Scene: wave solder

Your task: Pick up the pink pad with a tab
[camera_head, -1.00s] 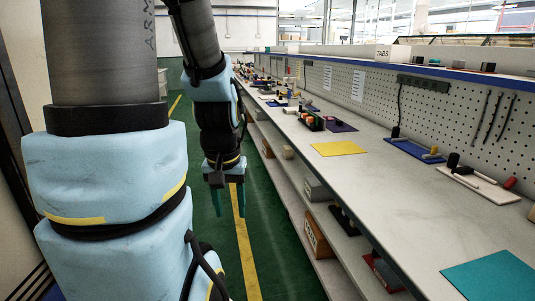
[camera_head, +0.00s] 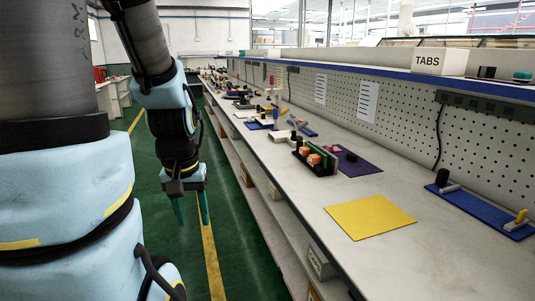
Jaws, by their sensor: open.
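My gripper (camera_head: 192,210) hangs pointing down over the green floor, left of the bench edge. Its two green fingers are apart with nothing between them. It is well apart from the purple mat.
The dark rack (camera_head: 302,154) holds orange-topped items. A yellow mat (camera_head: 370,216) lies bare on the near bench. A blue tray (camera_head: 482,211) is at the right, by the pegboard (camera_head: 395,112). Many small items stand farther along the bench. The green floor beside it is clear.

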